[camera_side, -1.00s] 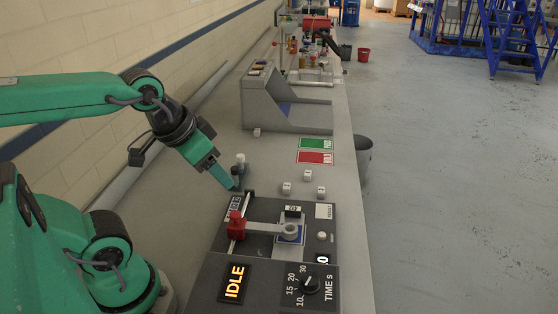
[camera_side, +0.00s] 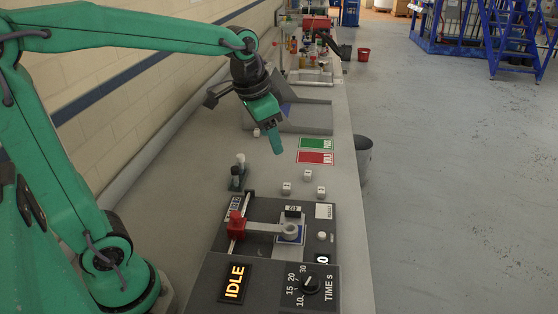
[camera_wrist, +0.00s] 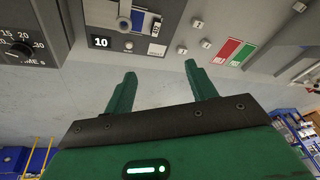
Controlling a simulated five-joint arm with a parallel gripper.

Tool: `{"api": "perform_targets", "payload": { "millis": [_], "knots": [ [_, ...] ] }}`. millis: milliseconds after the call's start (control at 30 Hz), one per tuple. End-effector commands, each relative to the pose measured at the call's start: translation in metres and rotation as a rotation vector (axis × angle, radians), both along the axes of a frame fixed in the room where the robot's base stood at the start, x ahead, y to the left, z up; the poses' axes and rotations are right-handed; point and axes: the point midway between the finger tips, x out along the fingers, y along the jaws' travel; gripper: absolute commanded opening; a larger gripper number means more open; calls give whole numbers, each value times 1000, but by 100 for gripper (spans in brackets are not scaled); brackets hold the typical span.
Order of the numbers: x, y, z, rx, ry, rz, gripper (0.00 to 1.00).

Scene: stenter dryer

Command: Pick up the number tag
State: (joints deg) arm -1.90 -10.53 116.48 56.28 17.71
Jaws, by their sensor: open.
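Several small white cubes with dark marks lie on the grey bench; I cannot read the marks or tell which is the number tag. In the side view one cube (camera_side: 308,175) is nearest the coloured cards, with another cube (camera_side: 286,188) to its lower left and a third (camera_side: 321,192) to its lower right. A further cube (camera_side: 256,132) is at the back left. The wrist view shows cubes (camera_wrist: 205,43) above and beyond my fingertips. My gripper (camera_side: 277,150) hangs above the bench, left of the cards; its two fingers (camera_wrist: 160,70) are spread and empty.
The dark control panel (camera_side: 268,225) has a red slider (camera_side: 237,226) and a lit IDLE display (camera_side: 234,283). A green card (camera_side: 316,144) and red card (camera_side: 315,158) lie on the bench. A dark holder (camera_side: 238,178) stands left. A grey console (camera_side: 300,125) is behind.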

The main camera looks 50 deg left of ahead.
Motion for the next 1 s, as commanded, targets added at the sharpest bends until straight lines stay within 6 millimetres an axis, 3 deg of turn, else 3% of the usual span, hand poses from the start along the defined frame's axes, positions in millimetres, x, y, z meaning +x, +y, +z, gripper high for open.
{"api": "perform_targets", "payload": {
  "millis": [567,1000],
  "knots": [
    [112,16,-51,49,143,-202,56],
    [182,31,-125,64,246,-361,56]
  ]
}}
